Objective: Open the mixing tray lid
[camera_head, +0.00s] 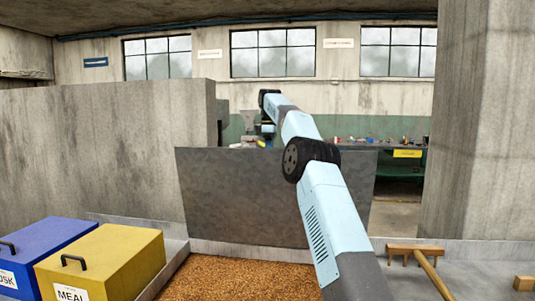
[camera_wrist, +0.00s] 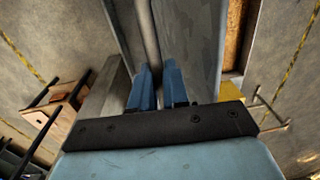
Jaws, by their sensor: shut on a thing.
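The mixing tray lid (camera_head: 260,195) is a large dark grey metal panel, standing steeply raised at the far side of the tray in the head view. The tray's brown grain (camera_head: 235,276) shows uncovered in front of it. In the wrist view the lid (camera_wrist: 198,45) is a grey panel beside a grey bar, the lid handle (camera_wrist: 147,32). My gripper (camera_wrist: 158,84) has its two blue fingers closed on this handle. In the head view my arm reaches over the lid's top edge, and the fingers are not clearly visible there.
A blue bin (camera_head: 45,252) and a yellow bin (camera_head: 105,262) marked MEAL stand at the left. A wooden rake-like tool (camera_head: 428,262) lies at the right. A concrete wall (camera_head: 100,150) and a pillar (camera_head: 478,120) flank the lid.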

